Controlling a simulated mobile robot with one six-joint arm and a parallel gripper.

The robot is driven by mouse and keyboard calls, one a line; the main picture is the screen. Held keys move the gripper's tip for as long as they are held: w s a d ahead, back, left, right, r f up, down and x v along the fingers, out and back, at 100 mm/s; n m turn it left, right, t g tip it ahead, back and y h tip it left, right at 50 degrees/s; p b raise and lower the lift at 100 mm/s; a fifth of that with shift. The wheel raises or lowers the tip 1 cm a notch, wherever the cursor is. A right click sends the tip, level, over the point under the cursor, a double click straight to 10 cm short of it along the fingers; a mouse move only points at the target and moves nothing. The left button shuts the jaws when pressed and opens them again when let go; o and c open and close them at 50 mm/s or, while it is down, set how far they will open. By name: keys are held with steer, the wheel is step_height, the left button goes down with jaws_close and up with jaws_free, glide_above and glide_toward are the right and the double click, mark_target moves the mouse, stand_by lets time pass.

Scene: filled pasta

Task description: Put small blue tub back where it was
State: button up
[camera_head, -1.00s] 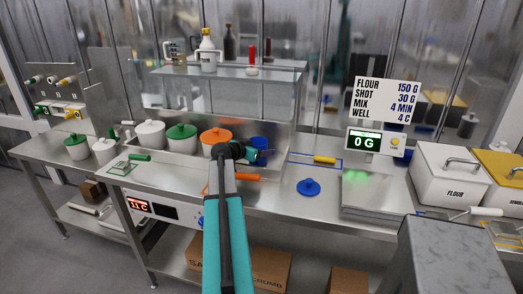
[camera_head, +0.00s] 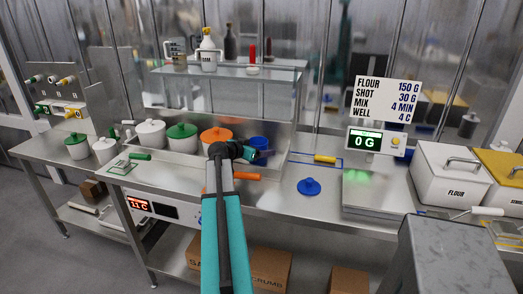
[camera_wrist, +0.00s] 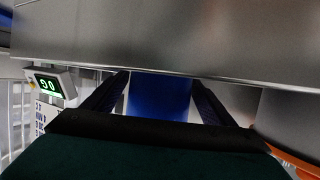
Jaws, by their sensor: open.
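The small blue tub (camera_head: 259,143) stands at the right end of the row of tubs at the back of the counter, partly hidden by my gripper. My gripper (camera_head: 261,157) is in front of it in the head view. In the wrist view my gripper (camera_wrist: 160,82) is open, with a finger on each side of the blue tub (camera_wrist: 160,98). I cannot tell whether the fingers touch it. A blue lid (camera_head: 309,187) with a knob lies on the counter to the right.
An orange tub (camera_head: 216,139), a green-lidded tub (camera_head: 182,136) and a white tub (camera_head: 150,134) stand left of the blue one. A steel shelf (camera_head: 230,69) is above. An orange-handled tool (camera_head: 247,176) lies in front. The scale (camera_head: 375,195) is at the right.

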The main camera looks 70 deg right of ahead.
steer(key=b+v, duration=0.2)
steer(key=v, duration=0.8)
steer(key=shift+w+a, duration=0.1)
steer(key=shift+a, duration=0.1)
stand_by(0.5)
